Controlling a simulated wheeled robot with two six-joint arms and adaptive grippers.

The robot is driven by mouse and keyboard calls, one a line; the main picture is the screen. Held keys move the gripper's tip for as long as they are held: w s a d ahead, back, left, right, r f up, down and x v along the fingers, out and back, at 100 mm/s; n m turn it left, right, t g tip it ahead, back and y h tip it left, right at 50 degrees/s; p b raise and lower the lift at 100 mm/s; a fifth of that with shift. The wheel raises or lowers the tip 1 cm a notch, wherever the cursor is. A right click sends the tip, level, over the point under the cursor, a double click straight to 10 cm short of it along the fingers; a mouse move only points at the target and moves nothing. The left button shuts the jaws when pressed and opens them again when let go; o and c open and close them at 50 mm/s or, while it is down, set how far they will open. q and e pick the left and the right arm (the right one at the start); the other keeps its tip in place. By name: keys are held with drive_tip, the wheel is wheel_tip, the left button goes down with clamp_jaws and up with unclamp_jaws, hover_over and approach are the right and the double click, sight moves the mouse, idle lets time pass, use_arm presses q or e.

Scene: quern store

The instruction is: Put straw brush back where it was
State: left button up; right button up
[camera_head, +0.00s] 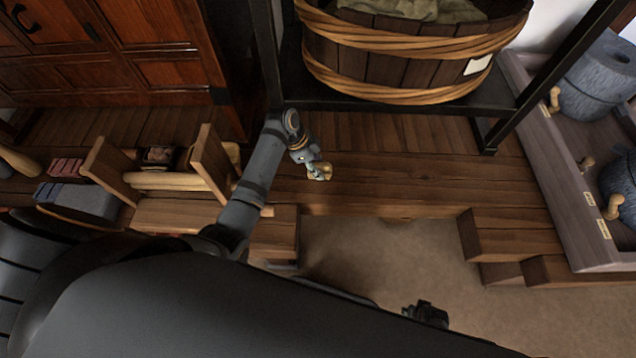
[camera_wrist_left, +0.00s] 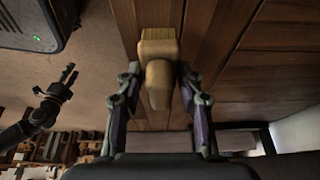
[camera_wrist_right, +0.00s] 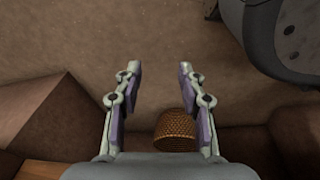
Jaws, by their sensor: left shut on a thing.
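The straw brush (camera_wrist_left: 159,42) is pale yellow, with a rounded handle towards the gripper in the left wrist view. My left gripper (camera_wrist_left: 158,74) is shut on it, with one finger on each side. In the head view, my left gripper (camera_head: 316,168) hangs over the plank floor in front of the dark shelf frame, and only a small yellowish part of the brush (camera_head: 322,174) shows. My right gripper (camera_wrist_right: 158,73) is open and empty over the brown floor in the right wrist view. It also shows, small and dark, in the head view (camera_head: 427,314).
A banded wooden tub (camera_head: 400,66) stands on the dark shelf. A wooden rack (camera_head: 210,165) is left of my left arm. A grey trough (camera_head: 560,180) with quern stones (camera_head: 600,75) is at right. Wooden steps (camera_head: 510,235) edge the brown floor. A woven basket (camera_wrist_right: 176,130) shows in the right wrist view.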

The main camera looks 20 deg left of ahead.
use_arm(q)
wheel_tip(320, 180, down, 6)
drive_tip(key=shift+f+b, duration=0.1)
drive_tip(key=shift+b, duration=0.75)
drive_tip(key=shift+f, duration=0.2)
use_arm(e)
drive_tip(key=w+r, duration=0.1)
drive_tip(key=w+a+r, duration=0.1)
drive_tip(key=r, duration=0.1)
drive_tip(key=w+r, duration=0.1)
drive_tip(key=shift+w+a+r, duration=0.15)
drive_tip(key=shift+w+a, duration=0.1)
drive_tip(key=shift+w, duration=0.05)
use_arm(q)
drive_tip(key=shift+f, duration=0.15)
drive_tip(key=o, duration=1.1)
drive_tip(key=shift+o, duration=0.2)
use_arm(e)
drive_tip(key=shift+w+r, duration=0.1)
